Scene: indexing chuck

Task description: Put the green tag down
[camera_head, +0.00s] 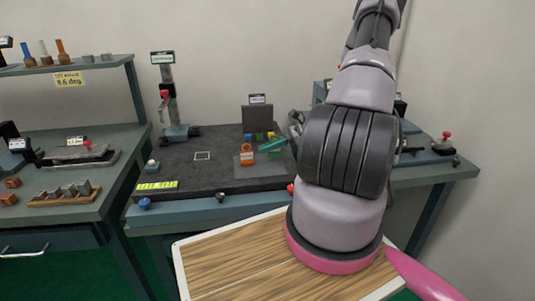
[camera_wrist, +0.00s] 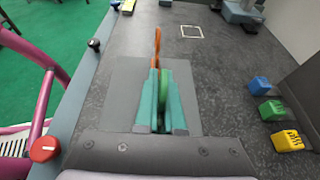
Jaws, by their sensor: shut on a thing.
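In the wrist view, my gripper (camera_wrist: 161,74) has its two teal fingers closed on a green piece (camera_wrist: 165,86), taken to be the green tag, seen nearly edge-on. The tag cannot be made out there.
A white square outline (camera_wrist: 191,32) is marked on the dark bench top; it also shows in the head view (camera_head: 203,156). Blue (camera_wrist: 259,84), green (camera_wrist: 272,110) and yellow (camera_wrist: 287,140) blocks stand to the right. A red knob (camera_wrist: 44,149) is at the bench's edge.

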